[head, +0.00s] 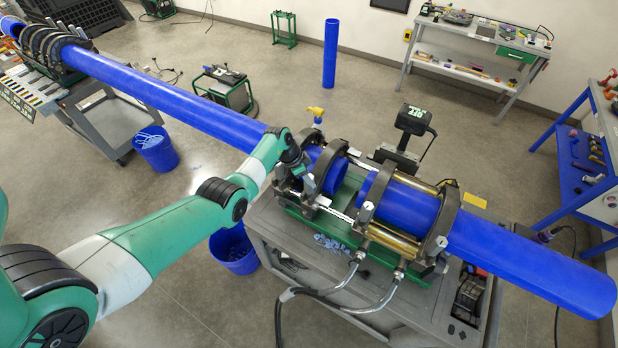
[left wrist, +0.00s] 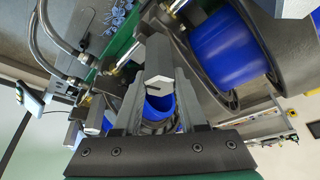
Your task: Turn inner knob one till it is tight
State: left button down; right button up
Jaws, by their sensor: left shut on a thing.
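My left gripper (head: 294,168) is at the left end of the fusion machine, beside its left-hand clamps (head: 331,168). In the left wrist view the two fingers of this gripper (left wrist: 158,95) stand on either side of a pale six-sided knob end (left wrist: 158,84) and are shut on it. I take this to be inner knob one; the arm hides it in the head view. A blue pipe (head: 180,100) runs through the left-hand clamps, and another blue pipe (head: 530,262) lies in the right-hand clamps. A gap separates the pipe ends. My right gripper is not in view.
The grey cart (head: 345,290) carries the machine. Hydraulic hoses (head: 345,308) hang at its front, and small loose parts (head: 330,243) lie nearby. A blue bucket (head: 233,250) stands below my left arm. A yellow-capped bottle (head: 316,116) stands behind the clamps.

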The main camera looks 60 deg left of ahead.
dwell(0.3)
pick_arm(q)
jog(key=shift+f+m+h+b, duration=0.2)
jog(key=shift+m+h+b, duration=0.3)
jog(key=shift+m+b, duration=0.75)
jog(key=m+b, duration=0.2)
jog(key=b, duration=0.2)
jog(key=m+g+h+b, duration=0.1)
jog(key=m+b, duration=0.1)
jog(key=b, duration=0.3)
jog(key=shift+f+m+h, duration=0.15)
jog(key=shift+m+h, duration=0.1)
jog(key=shift+h, duration=0.05)
jog(key=shift+r+m+b, duration=0.3)
jog(key=shift+m+b, duration=0.1)
jog(key=shift+b, duration=0.3)
jog(key=shift+c, duration=2.3)
grip_release()
